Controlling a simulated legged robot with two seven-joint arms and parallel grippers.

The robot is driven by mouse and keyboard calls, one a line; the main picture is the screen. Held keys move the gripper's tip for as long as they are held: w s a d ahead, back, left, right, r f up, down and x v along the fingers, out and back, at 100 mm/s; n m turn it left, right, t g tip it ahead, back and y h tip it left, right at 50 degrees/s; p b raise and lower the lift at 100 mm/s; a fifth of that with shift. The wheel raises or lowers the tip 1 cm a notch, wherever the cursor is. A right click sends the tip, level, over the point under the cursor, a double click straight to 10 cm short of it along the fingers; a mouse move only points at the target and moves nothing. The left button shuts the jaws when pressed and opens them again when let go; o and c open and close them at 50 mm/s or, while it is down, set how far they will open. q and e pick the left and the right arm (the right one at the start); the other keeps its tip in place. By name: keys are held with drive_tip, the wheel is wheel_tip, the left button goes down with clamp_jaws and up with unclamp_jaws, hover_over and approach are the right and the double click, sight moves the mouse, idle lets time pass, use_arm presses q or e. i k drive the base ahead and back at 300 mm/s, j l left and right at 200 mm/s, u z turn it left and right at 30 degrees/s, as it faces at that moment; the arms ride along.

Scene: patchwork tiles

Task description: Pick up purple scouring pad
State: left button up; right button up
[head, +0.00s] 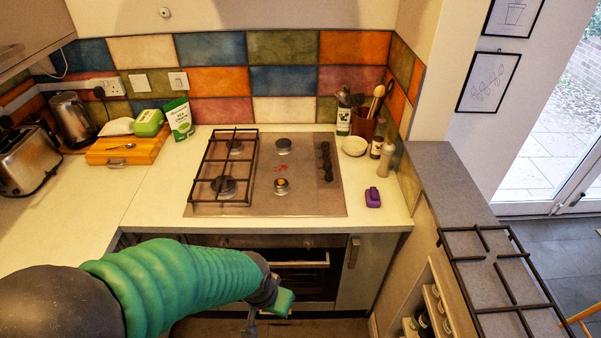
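The purple scouring pad (373,197) sits on the pale worktop, just right of the hob, near the worktop's front edge. It is a small, rounded purple block, with nothing touching it. My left arm, in a green ribbed sleeve, comes in from the left across the lower part of the head view. My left gripper (268,308) is low, in front of the oven and below worktop height, to the left of the pad and apart from it. Its fingers are partly hidden by the wrist, so I cannot tell if it is open. My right gripper is not in view.
The hob (330,205) has a black grate (222,170) on its left half. Behind the pad stand a pale bowl (354,146), bottles (386,158) and a utensil pot (364,124). A grey counter with another grate (500,280) lies to the right.

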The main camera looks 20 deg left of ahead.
sight(373, 197)
drive_tip(key=i+j+z, duration=0.75)
drive_tip(key=j, duration=0.2)
drive_tip(key=j+z, duration=0.25)
drive_tip(key=j, duration=0.15)
